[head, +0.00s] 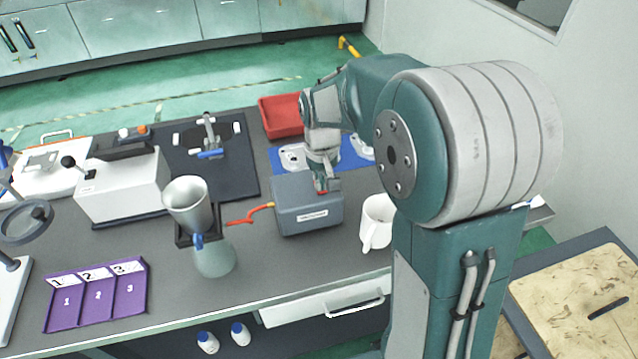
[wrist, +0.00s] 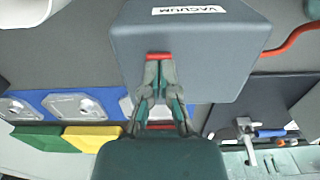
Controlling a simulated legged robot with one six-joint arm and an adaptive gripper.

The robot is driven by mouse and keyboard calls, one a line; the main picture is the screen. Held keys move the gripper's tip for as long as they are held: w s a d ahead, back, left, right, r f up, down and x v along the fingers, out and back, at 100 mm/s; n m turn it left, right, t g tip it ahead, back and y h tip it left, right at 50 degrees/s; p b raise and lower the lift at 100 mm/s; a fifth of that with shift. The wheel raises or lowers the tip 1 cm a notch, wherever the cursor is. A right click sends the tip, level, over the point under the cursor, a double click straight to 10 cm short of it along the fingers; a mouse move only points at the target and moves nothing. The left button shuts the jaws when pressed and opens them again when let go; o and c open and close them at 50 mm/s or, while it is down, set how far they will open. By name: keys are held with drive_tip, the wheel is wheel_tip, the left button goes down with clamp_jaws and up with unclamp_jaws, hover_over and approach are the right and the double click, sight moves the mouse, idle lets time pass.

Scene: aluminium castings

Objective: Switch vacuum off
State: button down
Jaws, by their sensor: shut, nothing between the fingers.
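The vacuum unit (head: 308,217) is a grey box on the bench, with a white label on its front. In the wrist view the same box (wrist: 210,60) shows the label "VACUUM" (wrist: 188,10). A red switch (wrist: 158,56) sits on its top. My gripper (head: 322,187) points down at the top of the box. In the wrist view my gripper (wrist: 158,66) is shut and empty, its fingertips right at the switch. I cannot tell whether they touch it or which way the switch is set.
A red-orange hose (head: 248,215) runs from the box toward a glass flask (head: 215,257) with a funnel (head: 187,195). A white mug (head: 377,222) stands close right of the box. Behind are a blue mat (head: 349,155) and red tray (head: 279,117). A purple tray (head: 97,296) lies front left.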

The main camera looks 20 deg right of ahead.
drive_tip(key=shift+r, duration=3.45)
drive_tip(key=shift+s+r, duration=0.2)
drive_tip(key=shift+r, duration=0.05)
drive_tip(key=s+r+t, duration=0.2)
drive_tip(key=s, duration=0.8)
drive_tip(key=s+r+t, duration=0.2)
drive_tip(key=s+t, duration=0.1)
drive_tip(key=s, duration=0.7)
drive_tip(key=shift+s+r+t, duration=0.25)
drive_tip(key=shift+r+t, duration=0.05)
